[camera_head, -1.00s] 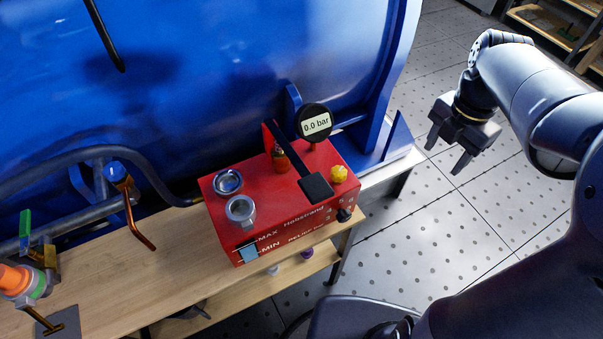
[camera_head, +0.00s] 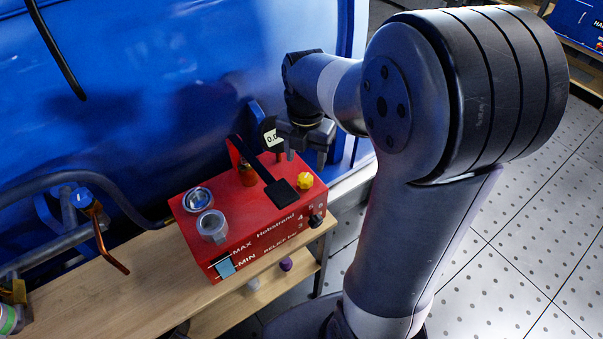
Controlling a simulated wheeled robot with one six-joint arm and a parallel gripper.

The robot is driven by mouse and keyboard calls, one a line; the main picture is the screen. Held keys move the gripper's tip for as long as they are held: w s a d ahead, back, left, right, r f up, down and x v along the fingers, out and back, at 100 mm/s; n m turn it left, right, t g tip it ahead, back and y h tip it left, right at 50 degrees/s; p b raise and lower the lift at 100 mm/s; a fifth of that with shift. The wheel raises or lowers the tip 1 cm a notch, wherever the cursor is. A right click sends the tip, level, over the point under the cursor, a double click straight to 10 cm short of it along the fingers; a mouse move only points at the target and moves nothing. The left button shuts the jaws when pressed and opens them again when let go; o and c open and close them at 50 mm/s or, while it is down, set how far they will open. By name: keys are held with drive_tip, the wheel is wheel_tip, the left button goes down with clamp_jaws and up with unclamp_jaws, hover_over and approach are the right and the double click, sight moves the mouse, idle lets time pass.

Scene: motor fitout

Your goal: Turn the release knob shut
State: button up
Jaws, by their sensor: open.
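The red pump unit (camera_head: 246,216) stands on the wooden bench. A yellow knob (camera_head: 305,180) sits on its top at the right end and looks to be the release knob. I cannot tell from its shape how far it is turned. A black knob (camera_head: 316,220) is on the front face beside the relief scale. My gripper (camera_head: 305,160) is open and empty, pointing down, above and behind the yellow knob and apart from it. The round gauge (camera_head: 271,137) is partly hidden by my gripper; it read 0.0 bar earlier.
A black lever (camera_head: 262,172) with a flat pad slants across the pump top, left of the yellow knob. A large blue tank (camera_head: 190,90) rises behind. Two round metal fittings (camera_head: 205,211) are at the pump's left. The bench (camera_head: 120,290) has clear wood in front.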

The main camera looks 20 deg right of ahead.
sight(305, 178)
wheel_tip(305, 178, down, 6)
drive_tip(key=shift+f, duration=0.1)
idle(0.4)
drive_tip(key=c, duration=1)
drive_tip(key=shift+o, duration=0.2)
